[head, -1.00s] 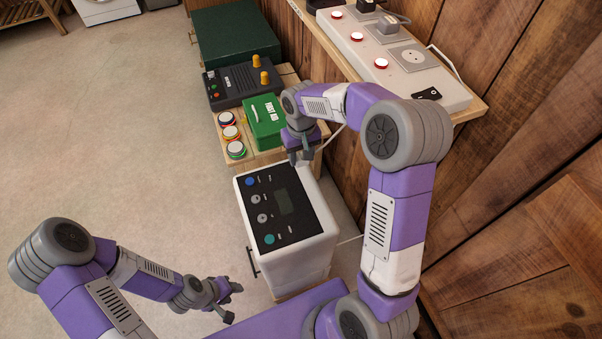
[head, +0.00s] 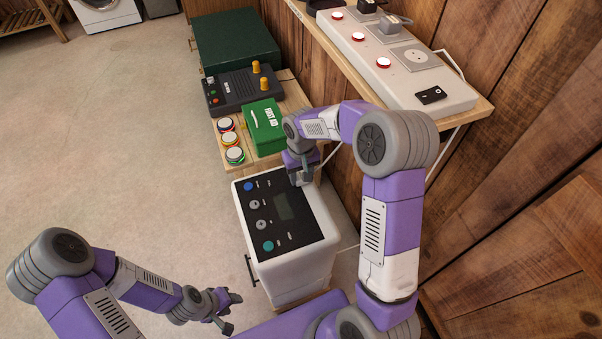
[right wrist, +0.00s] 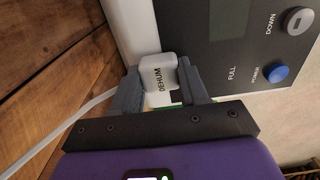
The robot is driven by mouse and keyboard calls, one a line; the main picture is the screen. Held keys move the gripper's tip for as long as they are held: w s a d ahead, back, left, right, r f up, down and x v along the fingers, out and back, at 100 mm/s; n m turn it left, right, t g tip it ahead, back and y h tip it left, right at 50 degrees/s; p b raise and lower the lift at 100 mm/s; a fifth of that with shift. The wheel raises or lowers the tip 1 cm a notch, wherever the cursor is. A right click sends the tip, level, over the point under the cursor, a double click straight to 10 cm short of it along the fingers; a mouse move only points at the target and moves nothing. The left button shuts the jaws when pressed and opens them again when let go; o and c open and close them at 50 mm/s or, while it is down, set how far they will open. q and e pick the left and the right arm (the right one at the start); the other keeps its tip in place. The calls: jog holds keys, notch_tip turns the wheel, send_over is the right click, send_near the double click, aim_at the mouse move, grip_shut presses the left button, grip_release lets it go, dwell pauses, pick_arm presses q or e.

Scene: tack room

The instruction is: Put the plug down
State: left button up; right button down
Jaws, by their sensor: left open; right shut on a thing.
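My right gripper (head: 300,182) is over the back right part of the white dehumidifier's top (head: 318,232). In the right wrist view its fingers (right wrist: 166,88) are shut on a white plug (right wrist: 158,78) marked DEHUM, with a pale cord (right wrist: 62,128) running off to the left. The plug is close to the white top beside the black control panel (right wrist: 225,60); I cannot tell whether it touches. In the head view the gripper hides most of the plug. My left gripper (head: 230,312) is open and empty, low at the front left of the dehumidifier.
Behind the dehumidifier, a low wooden stand holds coloured buttons (head: 235,155), a green first aid box (head: 264,128) and a dark radio-like unit (head: 240,92). A wall shelf at right carries a power strip (head: 440,98) with plugs and red-rimmed switches. Floor at left is clear.

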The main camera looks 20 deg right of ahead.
aim_at(301, 175)
jog(key=shift+f, duration=0.3)
jog(key=c, duration=0.6)
grip_release()
notch_tip(301, 175, up, 13)
jog(key=p, duration=0.4)
jog(key=shift+r, duration=0.2)
